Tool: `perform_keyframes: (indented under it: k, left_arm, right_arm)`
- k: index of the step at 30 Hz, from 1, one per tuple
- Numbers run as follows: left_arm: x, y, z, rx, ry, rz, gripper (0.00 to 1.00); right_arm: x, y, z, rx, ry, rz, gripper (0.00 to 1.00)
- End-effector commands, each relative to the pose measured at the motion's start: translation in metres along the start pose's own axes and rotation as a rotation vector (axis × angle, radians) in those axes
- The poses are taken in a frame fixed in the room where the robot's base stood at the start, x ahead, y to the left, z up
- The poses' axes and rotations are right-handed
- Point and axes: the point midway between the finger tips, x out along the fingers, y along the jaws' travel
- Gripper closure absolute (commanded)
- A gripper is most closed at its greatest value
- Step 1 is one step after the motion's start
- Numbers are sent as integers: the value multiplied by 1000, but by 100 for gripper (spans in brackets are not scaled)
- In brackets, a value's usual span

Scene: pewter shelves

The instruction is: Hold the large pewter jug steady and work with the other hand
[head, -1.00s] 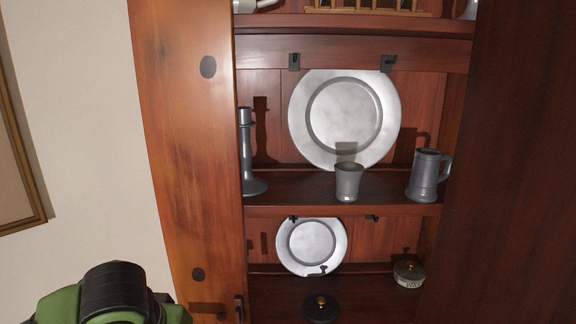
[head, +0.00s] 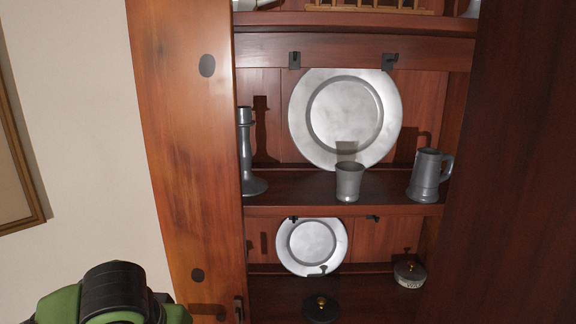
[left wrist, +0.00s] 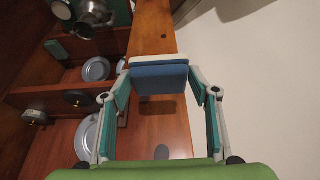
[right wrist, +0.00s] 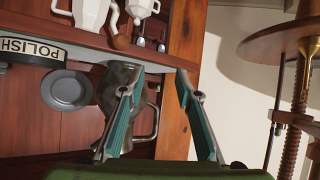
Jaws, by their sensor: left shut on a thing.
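The large pewter jug (right wrist: 118,76) shows in the right wrist view, with its handle (right wrist: 155,122) to the right. My right gripper (right wrist: 160,72) is open there; one finger overlaps the jug's body and the other is past the handle. I cannot tell whether it touches. A pewter vessel (left wrist: 92,22) also shows at the top of the left wrist view. My left gripper (left wrist: 158,84) is shut on a blue and white block (left wrist: 160,80) in front of the wooden cabinet side. The grippers' fingertips are outside the head view.
On the shelves stand a candlestick (head: 246,155), a cup (head: 348,182), a handled mug (head: 426,176), a large plate (head: 345,115) and a small plate (head: 311,245). Low down are a dark lidded pot (head: 321,308) and a polish tin (right wrist: 30,48). A round wooden table (right wrist: 275,40) stands right.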

Motion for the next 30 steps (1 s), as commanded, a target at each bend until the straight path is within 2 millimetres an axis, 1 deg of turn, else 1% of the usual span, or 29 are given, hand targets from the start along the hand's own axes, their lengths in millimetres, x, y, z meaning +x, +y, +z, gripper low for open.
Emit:
perform_keyframes:
  k: [1,3,6,9,12,17,20,30]
  left_arm:
    - [0,0,0,0,0,0,62]
    - [0,0,0,0,0,0,62]
    - [0,0,0,0,0,0,62]
    - [0,0,0,0,0,0,62]
    - [0,0,0,0,0,0,62]
    - [0,0,0,0,0,0,62]
    - [0,0,0,0,0,0,62]
    - [0,0,0,0,0,0,62]
  right_arm:
    - [3,-1,-24,15,49,2,69]
    - [6,-3,-53,32,110,3,69]
    - [6,-4,-86,52,179,4,69]
    - [6,-4,-108,65,226,5,69]
    - [5,-4,-120,72,252,6,69]
    - [13,-4,-127,76,263,6,69]
    - [24,-4,-130,76,264,7,69]
    - [72,-3,-142,75,261,6,69]
